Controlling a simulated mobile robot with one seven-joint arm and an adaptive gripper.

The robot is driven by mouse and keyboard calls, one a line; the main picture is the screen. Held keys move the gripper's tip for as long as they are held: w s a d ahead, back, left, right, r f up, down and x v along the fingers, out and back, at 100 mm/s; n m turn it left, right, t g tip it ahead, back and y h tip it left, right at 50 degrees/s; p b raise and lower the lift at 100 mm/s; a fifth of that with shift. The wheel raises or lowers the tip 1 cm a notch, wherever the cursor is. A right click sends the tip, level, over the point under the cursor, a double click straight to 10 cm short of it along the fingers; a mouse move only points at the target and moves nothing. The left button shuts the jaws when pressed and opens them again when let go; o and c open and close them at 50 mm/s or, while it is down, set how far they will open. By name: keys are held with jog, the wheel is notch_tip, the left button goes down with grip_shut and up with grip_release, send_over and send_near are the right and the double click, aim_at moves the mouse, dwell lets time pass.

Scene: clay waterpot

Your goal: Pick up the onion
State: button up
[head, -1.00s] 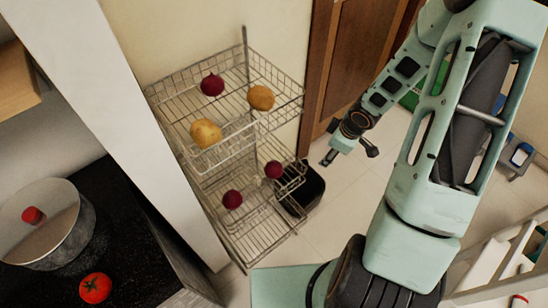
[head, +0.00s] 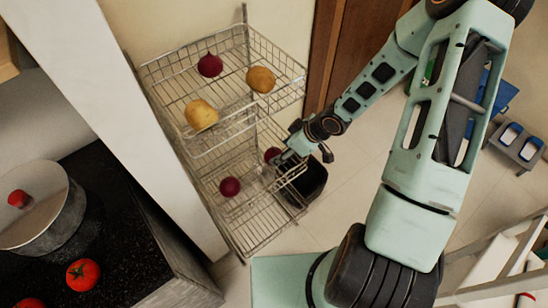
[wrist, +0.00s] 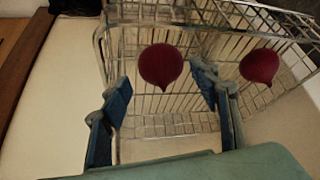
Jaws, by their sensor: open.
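Dark red onions lie on a wire rack. One onion (head: 272,154) is on the right of the lower basket, partly hidden by my gripper (head: 304,157), and another onion (head: 230,187) is further left on that level. A third onion (head: 210,65) lies on the top basket. In the wrist view one onion (wrist: 160,65) shows beyond and between the two blue fingers of my gripper (wrist: 163,92), apart from them. A second onion (wrist: 259,66) is outside the right finger. The gripper is open and empty, at the right side of the lower basket.
The wire rack (head: 258,40) has thin rims around the baskets. Two potatoes (head: 201,114) (head: 260,79) lie on its top level. A black bin (head: 308,182) stands below my gripper. A pot (head: 55,235) and tomato (head: 83,272) are on the dark counter at left.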

aim_at(277, 153)
jog(key=b+x, duration=0.2)
jog(key=x, duration=0.2)
jog(key=shift+a+f, duration=0.2)
jog(key=shift+f, duration=0.05)
jog(key=shift+c, duration=0.7)
jog(key=c, duration=0.8)
jog(key=shift+r, duration=0.2)
jog(key=shift+c, duration=0.2)
